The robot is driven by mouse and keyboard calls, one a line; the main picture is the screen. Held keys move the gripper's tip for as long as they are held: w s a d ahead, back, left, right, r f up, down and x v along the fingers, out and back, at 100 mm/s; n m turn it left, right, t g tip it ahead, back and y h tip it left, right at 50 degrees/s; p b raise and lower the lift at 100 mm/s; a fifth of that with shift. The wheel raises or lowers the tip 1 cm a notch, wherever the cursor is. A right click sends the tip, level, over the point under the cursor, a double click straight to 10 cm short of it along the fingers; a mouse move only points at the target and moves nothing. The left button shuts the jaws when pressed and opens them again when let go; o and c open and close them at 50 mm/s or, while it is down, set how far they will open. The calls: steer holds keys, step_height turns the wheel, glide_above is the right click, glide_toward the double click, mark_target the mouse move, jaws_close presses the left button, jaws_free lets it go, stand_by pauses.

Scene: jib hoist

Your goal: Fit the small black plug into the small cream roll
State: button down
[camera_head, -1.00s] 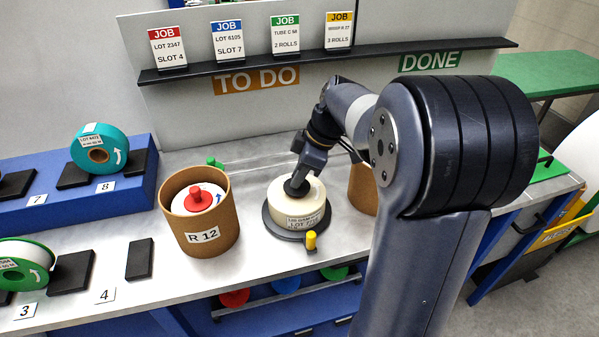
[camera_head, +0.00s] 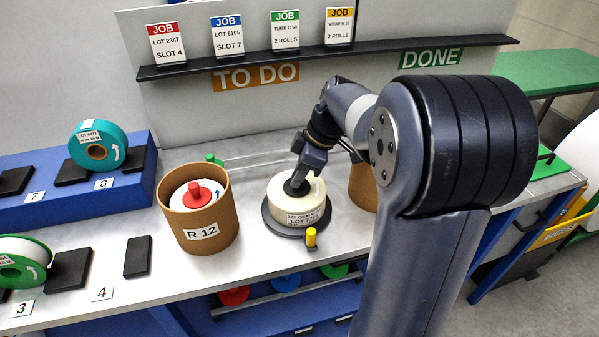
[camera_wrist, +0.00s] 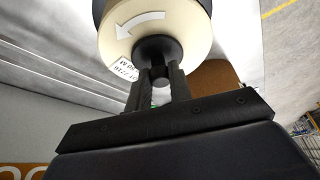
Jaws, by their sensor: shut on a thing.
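The small cream roll (camera_head: 297,207) lies flat on a round dark base on the bench, with a lot label on its front. It also shows in the wrist view (camera_wrist: 192,40), with a white curved arrow on its face. The small black plug (camera_wrist: 158,52) sits at the roll's centre, its wide flange against or in the bore; how deep it goes is hidden. My gripper (camera_wrist: 160,88) is shut on the plug's stem. In the head view my gripper (camera_head: 297,182) points down at the roll's middle.
A brown tub (camera_head: 210,237) marked R 12, holding a roll with a red plug (camera_head: 197,194), stands left of the cream roll. Another brown tub (camera_head: 362,187) is partly behind my arm. A yellow-topped peg (camera_head: 311,238) stands in front of the base.

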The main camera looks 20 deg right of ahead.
steer(key=c, duration=1.2)
jaws_free()
steer(key=v, duration=1)
steer(key=shift+d+r, duration=0.2)
steer(key=shift+r, duration=0.1)
steer(key=shift+f, duration=0.1)
steer(key=x, duration=1)
steer(key=shift+a+f, duration=0.2)
steer(key=shift+f, duration=0.05)
steer(key=shift+r+p, duration=0.5)
steer(key=shift+r, duration=0.05)
steer(key=shift+f, duration=0.1)
